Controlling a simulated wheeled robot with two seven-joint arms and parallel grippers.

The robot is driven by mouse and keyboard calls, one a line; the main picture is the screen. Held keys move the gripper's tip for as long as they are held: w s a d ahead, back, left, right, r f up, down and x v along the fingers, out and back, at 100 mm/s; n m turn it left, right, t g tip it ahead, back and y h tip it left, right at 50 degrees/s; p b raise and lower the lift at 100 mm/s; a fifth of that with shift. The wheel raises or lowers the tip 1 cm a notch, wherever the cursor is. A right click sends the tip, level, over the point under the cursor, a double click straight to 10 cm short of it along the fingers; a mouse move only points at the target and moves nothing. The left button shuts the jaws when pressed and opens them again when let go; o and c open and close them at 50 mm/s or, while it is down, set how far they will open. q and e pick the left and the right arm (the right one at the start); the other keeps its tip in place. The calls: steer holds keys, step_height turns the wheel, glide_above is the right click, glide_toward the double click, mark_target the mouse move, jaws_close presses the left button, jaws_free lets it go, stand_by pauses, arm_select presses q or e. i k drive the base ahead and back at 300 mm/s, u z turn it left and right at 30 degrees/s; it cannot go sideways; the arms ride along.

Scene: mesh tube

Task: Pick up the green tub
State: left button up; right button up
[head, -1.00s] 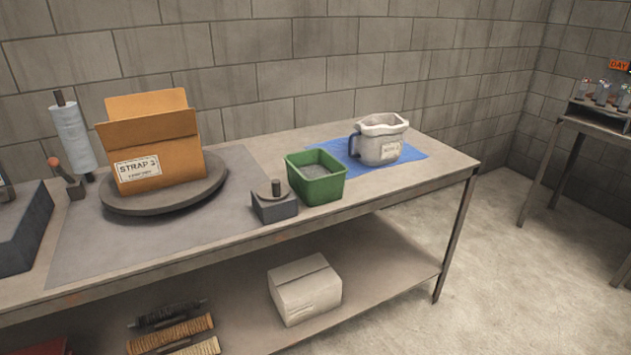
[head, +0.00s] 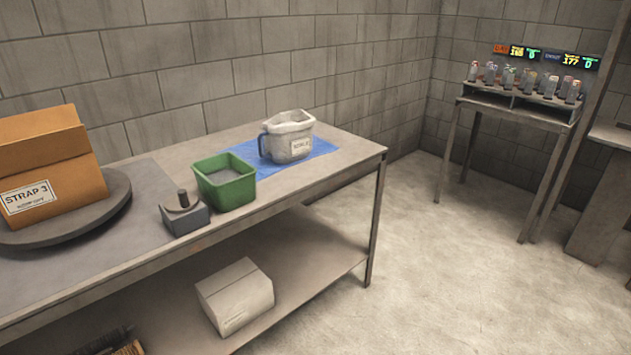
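The green tub (head: 231,192) stands upright on the workbench near its front edge. It is square and open-topped, and its inside looks grey. A small grey block with a dark upright peg (head: 185,214) sits just left of it. A whitish pitcher with a blue handle (head: 288,137) stands behind and to the right of it on a blue sheet (head: 322,147). Neither of my grippers shows in the head view.
A cardboard box marked STRAP 3 (head: 47,165) sits on a round dark turntable (head: 112,205) at left. A pale carton (head: 235,297) lies on the lower shelf (head: 318,262). A rack table (head: 515,107) with several small items stands at the far right. The floor between is clear.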

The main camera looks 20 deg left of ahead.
mark_target(227, 180)
steer(key=z, duration=0.4)
steer(key=i, duration=2.8)
steer(key=u, duration=1.8)
